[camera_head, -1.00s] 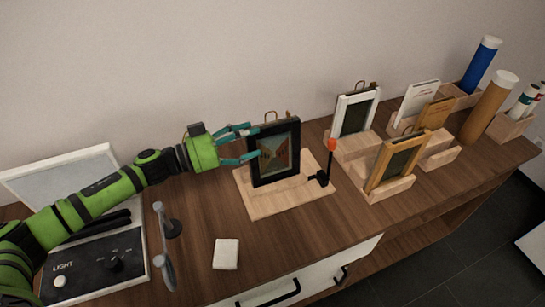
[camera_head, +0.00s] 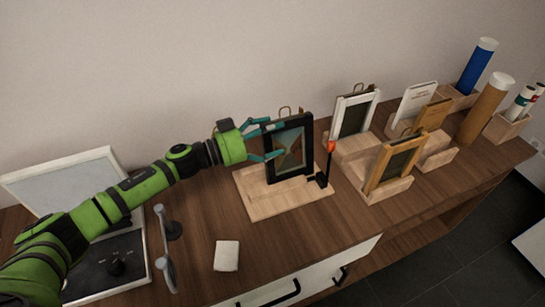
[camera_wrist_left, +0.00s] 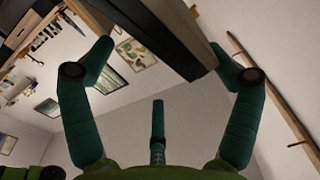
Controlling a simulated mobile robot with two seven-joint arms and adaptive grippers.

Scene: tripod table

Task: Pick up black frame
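The black frame (camera_head: 308,148), with a picture behind glass, stands upright on a light wooden base (camera_head: 262,208). My left gripper (camera_head: 276,140) is at its left side, with teal fingertips spread and overlapping its left edge in the head view. In the left wrist view, the frame's dark edge (camera_wrist_left: 172,40) lies between the open fingers (camera_wrist_left: 160,58). It is close to the right finger, with a gap to the left one. I cannot tell whether any finger touches it. My right gripper is not in view.
A black clamp with an orange tip (camera_head: 331,147) stands close to the frame's right side. A white frame (camera_head: 371,100) and a wooden frame (camera_head: 376,178) stand farther right. A white block (camera_head: 226,256) lies in front. A light box (camera_head: 62,182) is at left.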

